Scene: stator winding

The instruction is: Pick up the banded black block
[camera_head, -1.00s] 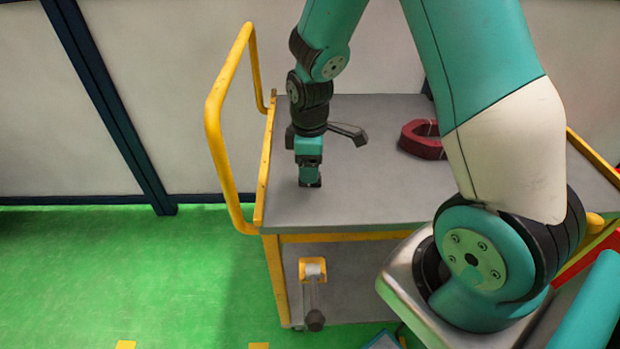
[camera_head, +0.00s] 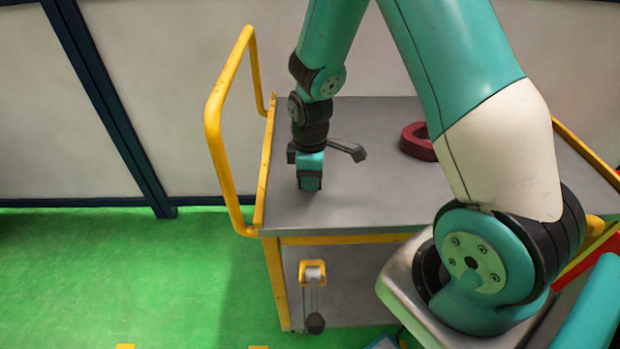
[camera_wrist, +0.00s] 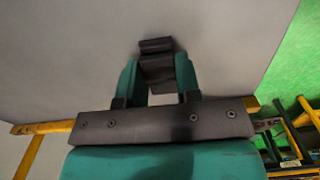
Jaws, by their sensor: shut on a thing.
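The black block (camera_wrist: 157,67) shows in the wrist view between the two teal fingers of my gripper (camera_wrist: 158,80). The fingers are shut on its sides, and part of the block sticks out past their tips. Its bands cannot be made out clearly. In the head view my gripper (camera_head: 309,186) points down at the left part of the grey cart top (camera_head: 370,205). The block is hidden there behind the fingers. I cannot tell whether the block touches the cart top.
A dark red ring-shaped part (camera_head: 416,142) lies farther right on the cart top, partly behind my arm. A yellow handle (camera_head: 215,120) rises at the cart's left end. The cart top between gripper and red part is clear.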

